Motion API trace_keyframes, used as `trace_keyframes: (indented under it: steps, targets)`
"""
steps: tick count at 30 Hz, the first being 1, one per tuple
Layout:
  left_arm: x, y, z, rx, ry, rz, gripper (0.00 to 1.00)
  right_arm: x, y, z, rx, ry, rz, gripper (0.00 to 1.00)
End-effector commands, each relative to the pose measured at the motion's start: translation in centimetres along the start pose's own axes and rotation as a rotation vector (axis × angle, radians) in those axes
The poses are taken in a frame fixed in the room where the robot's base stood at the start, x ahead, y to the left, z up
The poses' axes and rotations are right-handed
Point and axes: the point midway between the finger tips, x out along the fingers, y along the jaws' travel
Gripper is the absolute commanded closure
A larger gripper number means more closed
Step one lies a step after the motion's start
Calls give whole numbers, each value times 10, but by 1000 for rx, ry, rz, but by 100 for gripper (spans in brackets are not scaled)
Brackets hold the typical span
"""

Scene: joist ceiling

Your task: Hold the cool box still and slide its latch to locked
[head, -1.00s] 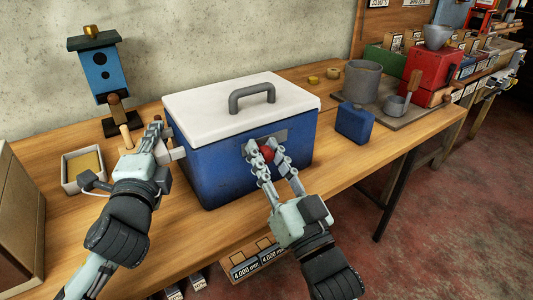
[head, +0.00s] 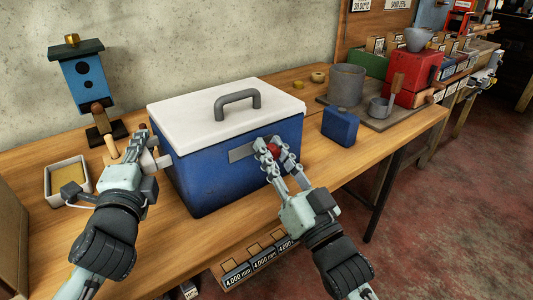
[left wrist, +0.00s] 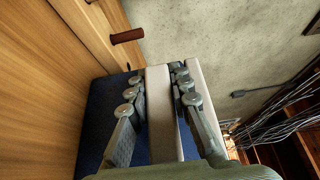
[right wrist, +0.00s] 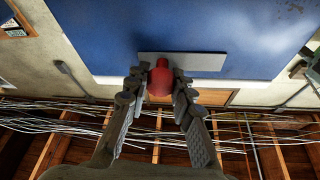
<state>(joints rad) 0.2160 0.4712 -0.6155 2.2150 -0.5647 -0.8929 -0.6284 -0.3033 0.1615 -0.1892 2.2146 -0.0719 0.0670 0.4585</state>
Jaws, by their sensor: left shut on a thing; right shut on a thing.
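The cool box (head: 215,180) has a blue body, a white lid (head: 190,125) and a grey top handle; it stands upright on the wooden bench. My left gripper (head: 140,150) is shut on the white side handle (left wrist: 160,110) at the box's left end. A grey latch plate (head: 240,151) is on the front face, with a red knob (head: 273,150) near its right end. My right gripper (head: 268,150) is shut on this knob; the right wrist view shows the knob (right wrist: 160,80) between the fingertips, which partly hide it.
A blue birdhouse (head: 82,80) and a white tray (head: 48,186) are left of the box. A small blue container (head: 340,127), a grey pot (head: 347,85) and a red box (head: 413,77) are to the right. Bare bench lies between box and container.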

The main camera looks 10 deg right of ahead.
Motion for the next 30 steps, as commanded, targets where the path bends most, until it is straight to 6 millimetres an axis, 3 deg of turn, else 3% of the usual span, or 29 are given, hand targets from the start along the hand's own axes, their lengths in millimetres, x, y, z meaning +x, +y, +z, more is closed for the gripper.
trace_keyframes:
  steps: [2, 3, 8, 20, 30]
  targets:
    - [0, 1, 2, 2, -6, 3, 100, 0, 3, 0, -4, 0, 5, 100]
    - [0, 1, 2, 2, -6, 3, 100, 0, 3, 0, -4, 0, 5, 73]
    - [1, 1, 3, 2, -7, 3, 100, 0, 2, 0, -3, 0, 4, 54]
    - [1, 1, 3, 3, -7, 2, 100, -10, 1, 1, -1, -3, 4, 54]
    - [1, 1, 3, 2, -7, 2, 100, -78, 2, 1, -1, -6, 5, 54]
